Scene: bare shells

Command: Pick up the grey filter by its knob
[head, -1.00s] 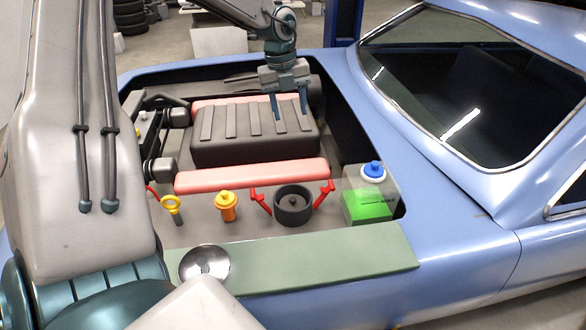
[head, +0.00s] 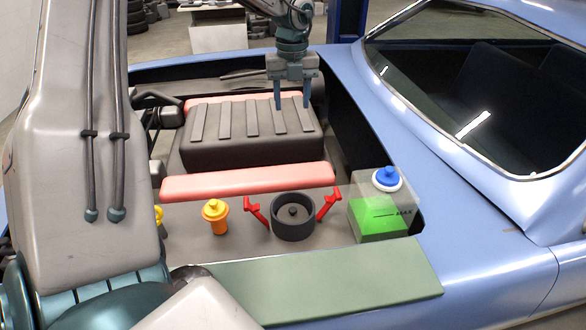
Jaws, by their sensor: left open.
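The grey filter (head: 292,211) sits in a round dark housing (head: 292,231) at the front of the engine bay, with its small knob pointing up in the middle. I cannot clearly tell the filter's edge from the housing's rim. Red levers (head: 257,213) stand on both sides of it. My left gripper (head: 291,102) is open and empty, fingers down. In the picture it is in front of the far end of the black ribbed engine cover, well beyond the filter. My right gripper is not in view.
A pink-red bar (head: 248,182) lies between the filter and the black engine cover (head: 245,150). An orange cap (head: 215,216) stands left of the filter, a green-filled tank (head: 377,222) with a blue cap (head: 387,177) right. A green pad (head: 340,282) covers the front edge.

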